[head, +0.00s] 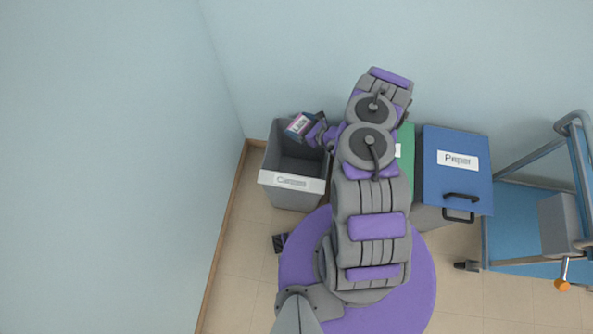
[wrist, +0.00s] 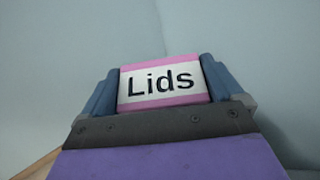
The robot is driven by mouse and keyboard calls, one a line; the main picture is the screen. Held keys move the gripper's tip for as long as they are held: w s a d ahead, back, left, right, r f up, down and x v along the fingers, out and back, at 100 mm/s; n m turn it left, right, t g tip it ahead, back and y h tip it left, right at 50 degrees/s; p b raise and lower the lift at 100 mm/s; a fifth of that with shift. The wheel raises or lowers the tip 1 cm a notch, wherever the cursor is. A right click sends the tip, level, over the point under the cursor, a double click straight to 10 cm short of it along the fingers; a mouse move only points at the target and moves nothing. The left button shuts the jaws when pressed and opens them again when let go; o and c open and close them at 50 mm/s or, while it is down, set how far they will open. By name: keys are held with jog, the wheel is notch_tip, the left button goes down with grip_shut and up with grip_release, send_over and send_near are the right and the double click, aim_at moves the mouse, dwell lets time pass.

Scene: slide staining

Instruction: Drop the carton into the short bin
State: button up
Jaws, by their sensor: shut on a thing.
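The carton (wrist: 161,84), pink and white with the word "Lids" on its face, is held between the two blue fingers of my gripper (wrist: 160,88) in the wrist view. In the head view the carton (head: 299,125) shows a label with a pink part, above the back left part of the open grey bin (head: 292,183). That bin carries a white label reading something like "Cartons". My gripper (head: 314,130) reaches in from the right, over the bin's back edge region. The bin's visible inside looks empty. Its far right part is hidden by my arm.
A green-topped bin (head: 406,146) stands partly behind my arm. A blue-lidded bin (head: 456,185) labelled "Paper" is right of it. A blue cart (head: 530,225) stands at the far right. Walls close in behind and left of the grey bin.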

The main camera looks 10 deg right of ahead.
jog(key=s+f, duration=0.2)
jog(key=f, duration=0.1)
jog(key=shift+s+d, duration=0.2)
jog(key=shift+s, duration=0.05)
jog(key=shift+f+b, duration=1.4)
jog(key=shift+f, duration=1.55)
jog(key=o, duration=0.7)
jog(key=shift+c, duration=0.2)
jog(key=p+v, duration=0.2)
jog(key=v, duration=0.5)
jog(key=shift+d, duration=0.15)
jog(key=shift+s+r, duration=0.1)
